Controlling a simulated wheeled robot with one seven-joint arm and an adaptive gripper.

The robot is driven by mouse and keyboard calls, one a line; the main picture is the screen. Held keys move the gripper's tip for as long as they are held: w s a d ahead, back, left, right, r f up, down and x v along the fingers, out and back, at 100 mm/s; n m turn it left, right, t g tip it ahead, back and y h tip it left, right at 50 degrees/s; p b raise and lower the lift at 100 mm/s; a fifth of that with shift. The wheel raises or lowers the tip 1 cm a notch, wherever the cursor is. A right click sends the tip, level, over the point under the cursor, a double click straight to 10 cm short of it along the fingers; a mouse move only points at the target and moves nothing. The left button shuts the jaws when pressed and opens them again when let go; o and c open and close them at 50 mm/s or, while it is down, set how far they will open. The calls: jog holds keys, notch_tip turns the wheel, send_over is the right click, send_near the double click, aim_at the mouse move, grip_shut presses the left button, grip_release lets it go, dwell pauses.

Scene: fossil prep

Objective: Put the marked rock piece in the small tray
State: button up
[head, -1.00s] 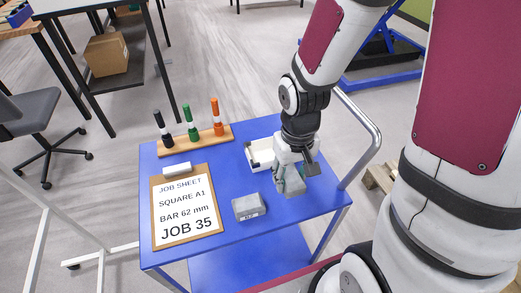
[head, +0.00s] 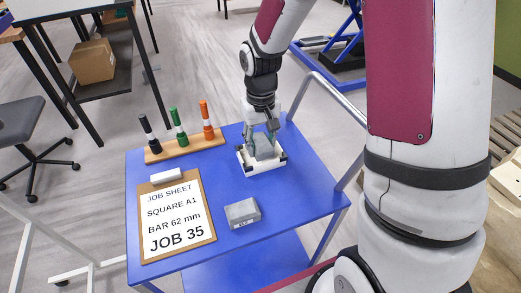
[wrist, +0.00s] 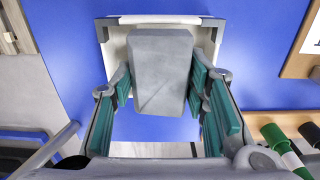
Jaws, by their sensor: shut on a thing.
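My gripper (head: 263,143) is over the small white tray (head: 265,168) at the back right of the blue cart. In the wrist view its green-padded fingers (wrist: 160,92) are shut on a grey, flat-faced rock piece (wrist: 160,65). The piece overlaps the tray, whose white rim (wrist: 117,50) shows beside it. I cannot tell whether the piece touches the tray floor. No mark shows on its visible face. A second grey block (head: 241,210) with a small label on its front lies near the cart's front edge.
A wooden holder (head: 185,146) with black, green and orange markers stands at the back left. A clipboard job sheet (head: 176,215) and a white block (head: 165,175) lie at the left. The cart's metal handle (head: 345,125) rises at the right. The blue top (head: 295,190) is clear right of the tray.

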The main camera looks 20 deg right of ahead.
aim_at(261, 151)
jog(key=shift+f, duration=1.75)
jog(key=shift+f, duration=0.1)
jog(key=o, duration=1.4)
jog(key=shift+o, duration=0.2)
